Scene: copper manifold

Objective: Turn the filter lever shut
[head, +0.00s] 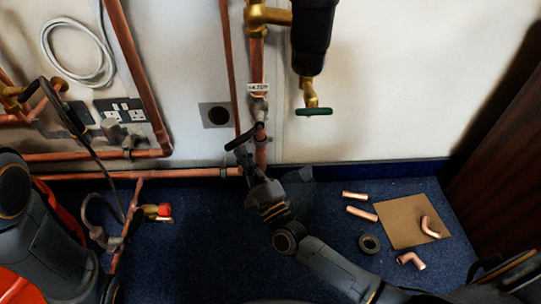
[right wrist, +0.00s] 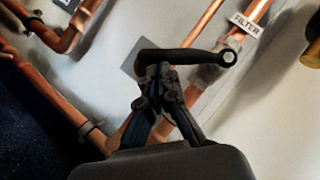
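The filter lever (head: 243,137) is a black handle on a copper pipe, under a white label reading FILTER (right wrist: 246,24). In the head view it slants from lower left to upper right. In the right wrist view the lever (right wrist: 195,57) lies nearly level across the pipe, its round pivot end at the right. My right gripper (head: 242,152) reaches up to the lever's lower left end. In the right wrist view the fingertips (right wrist: 156,74) are close together around the lever's left end and hide part of it. My left arm shows at the left; its gripper is not in view.
Copper pipes (head: 135,60) run along the wall and low across it. A green-handled brass tap (head: 313,111) is right of the lever. Loose copper pieces (head: 361,213) and a brown board (head: 402,222) lie on the blue floor. Open floor lies at centre left.

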